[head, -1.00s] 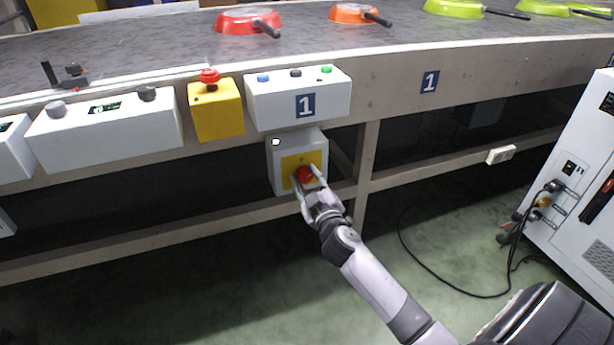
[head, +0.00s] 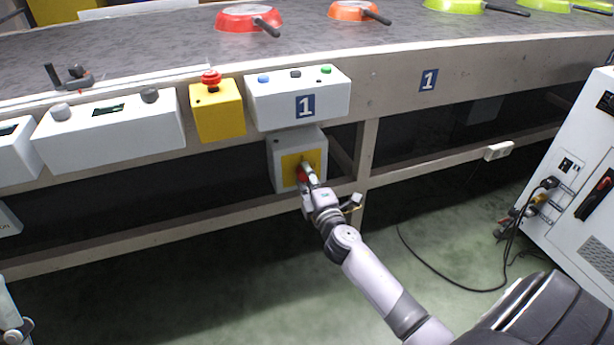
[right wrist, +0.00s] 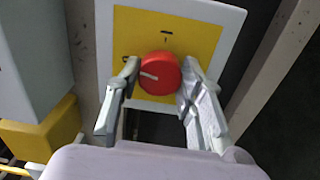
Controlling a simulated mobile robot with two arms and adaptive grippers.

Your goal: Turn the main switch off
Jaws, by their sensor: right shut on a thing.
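The main switch is a red round knob (head: 301,176) on a yellow plate (head: 290,162) on the front of a grey-white box under the conveyor's edge. In the right wrist view, the red knob (right wrist: 158,74) has a white mark that lies nearly level, pointing left. The yellow plate (right wrist: 205,42) surrounds it. My right gripper (head: 308,173) is at the switch and partly hides the knob in the head view. In the right wrist view, its two fingers (right wrist: 160,80) are closed on the knob's left and right sides. My left gripper is not clearly visible.
Above the switch is a white button box (head: 325,100) marked 1. A yellow box with a red emergency button (head: 211,78) is left of it. The conveyor (head: 150,52) carries several pans. A white cabinet (head: 590,180) with cables stands at right.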

